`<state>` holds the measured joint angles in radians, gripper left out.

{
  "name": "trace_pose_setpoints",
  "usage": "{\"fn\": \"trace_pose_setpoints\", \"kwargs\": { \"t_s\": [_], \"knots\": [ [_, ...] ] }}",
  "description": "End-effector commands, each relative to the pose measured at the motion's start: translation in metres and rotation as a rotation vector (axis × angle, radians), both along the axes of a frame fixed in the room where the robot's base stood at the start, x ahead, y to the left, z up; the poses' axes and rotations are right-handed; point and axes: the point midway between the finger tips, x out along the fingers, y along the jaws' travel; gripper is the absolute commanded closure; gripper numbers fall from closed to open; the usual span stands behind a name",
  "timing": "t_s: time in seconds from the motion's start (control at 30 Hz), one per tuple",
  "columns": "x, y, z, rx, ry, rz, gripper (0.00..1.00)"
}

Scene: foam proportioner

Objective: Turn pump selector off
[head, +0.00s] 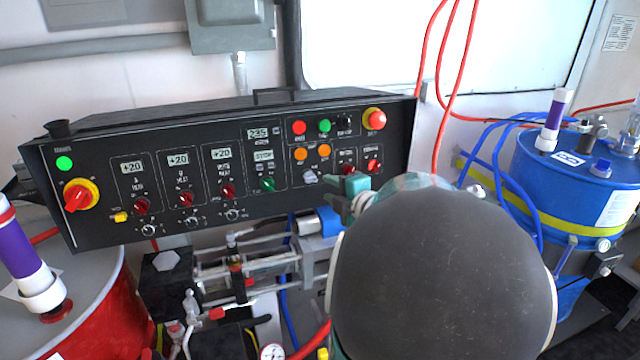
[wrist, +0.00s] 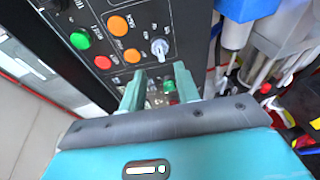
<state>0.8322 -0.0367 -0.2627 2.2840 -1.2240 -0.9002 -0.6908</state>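The black control panel (head: 100,225) carries several knobs. Its labels are too small for me to tell which knob is the pump selector. A green knob (head: 267,184) sits in the lower middle. A grey knob (head: 310,177) is to its right, under two orange buttons. My gripper (head: 340,194) is in front of the panel's lower right part, its fingers toward the panel. In the wrist view my gripper (wrist: 158,88) is open, with the green knob (wrist: 170,90) showing between the fingers. The grey knob (wrist: 159,48) is above them. I cannot tell if a finger touches anything.
Red knobs (head: 374,166) and a red emergency button (head: 374,119) sit at the panel's right. A red-yellow rotary switch (head: 78,197) is at its left. Pump pipework (head: 235,270) lies below. A red drum (head: 105,300) stands left, a blue drum (head: 570,190) right, with loose hoses.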

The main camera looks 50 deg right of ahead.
Motion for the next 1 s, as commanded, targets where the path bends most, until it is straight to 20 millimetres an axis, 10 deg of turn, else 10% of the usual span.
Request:
{"fn": "trace_pose_setpoints", "kwargs": {
  "t_s": [0.33, 1.0],
  "knots": [
    [-0.051, 0.013, 0.010, -0.001, -0.001, -0.001, 0.68],
    [-0.052, 0.014, 0.011, 0.005, -0.001, -0.006, 0.68]
  ]
}}
